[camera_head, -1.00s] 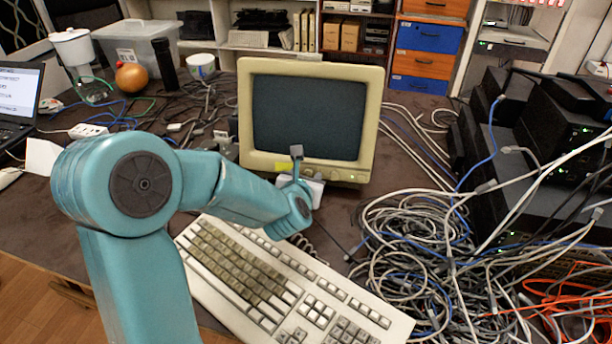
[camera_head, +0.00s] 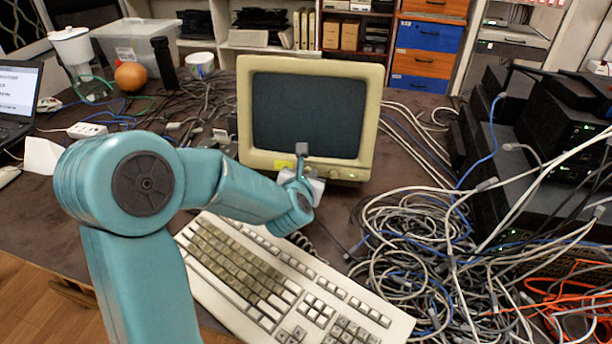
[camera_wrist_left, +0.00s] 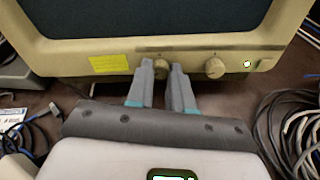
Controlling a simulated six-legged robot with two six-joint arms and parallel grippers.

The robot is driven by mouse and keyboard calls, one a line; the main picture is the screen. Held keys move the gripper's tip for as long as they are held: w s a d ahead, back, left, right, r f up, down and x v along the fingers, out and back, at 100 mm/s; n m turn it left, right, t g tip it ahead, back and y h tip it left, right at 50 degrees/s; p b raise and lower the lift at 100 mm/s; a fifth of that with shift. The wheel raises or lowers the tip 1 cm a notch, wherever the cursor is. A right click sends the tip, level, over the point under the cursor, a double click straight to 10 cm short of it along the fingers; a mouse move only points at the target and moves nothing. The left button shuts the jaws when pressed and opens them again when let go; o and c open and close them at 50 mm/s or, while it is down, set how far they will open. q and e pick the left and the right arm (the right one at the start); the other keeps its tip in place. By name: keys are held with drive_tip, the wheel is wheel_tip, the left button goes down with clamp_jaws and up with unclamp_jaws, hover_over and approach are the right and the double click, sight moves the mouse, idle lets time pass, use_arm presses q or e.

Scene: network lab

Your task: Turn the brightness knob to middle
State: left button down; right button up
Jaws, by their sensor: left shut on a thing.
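The cream monitor (camera_head: 372,120) has a dark screen and two round knobs on its lower bezel. In the left wrist view, one knob (camera_wrist_left: 161,67) sits between the fingertips of my left gripper (camera_wrist_left: 162,68), which is shut on it. The fingers partly cover this knob, and its pointer cannot be made out. The other knob (camera_wrist_left: 215,68) is free, just right of the fingers. No readable label tells which is for brightness. In the head view my left gripper (camera_head: 302,152) is at the monitor's lower front edge. My right gripper is not in view.
A cream keyboard (camera_head: 318,308) lies in front of the monitor. A heap of tangled cables (camera_head: 415,250) lies at the right beside black network boxes (camera_head: 555,135). A yellow note (camera_wrist_left: 110,64) is on the bezel left of the gripped knob.

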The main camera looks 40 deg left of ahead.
use_arm(q)
drive_tip(key=m+b, duration=0.2)
drive_tip(key=m, duration=0.2)
drive_tip(key=shift+f+y, duration=0.1)
drive_tip(key=shift+y, duration=0.2)
drive_tip(key=shift+d+m+b, duration=0.1)
drive_tip(key=shift+m+b, duration=0.25)
drive_tip(key=shift+m, duration=0.85)
drive_tip(key=m, duration=0.3)
drive_tip(key=shift+m+y+b, duration=0.3)
drive_tip(key=shift+b, duration=0.1)
drive_tip(key=m, duration=0.6)
drive_tip(key=shift+b, duration=0.3)
drive_tip(key=m+t, duration=0.1)
drive_tip(key=m, duration=0.5)
drive_tip(key=shift+f+m, duration=0.15)
drive_tip(key=shift+m, duration=0.15)
drive_tip(key=c, duration=1)
unclamp_jaws()
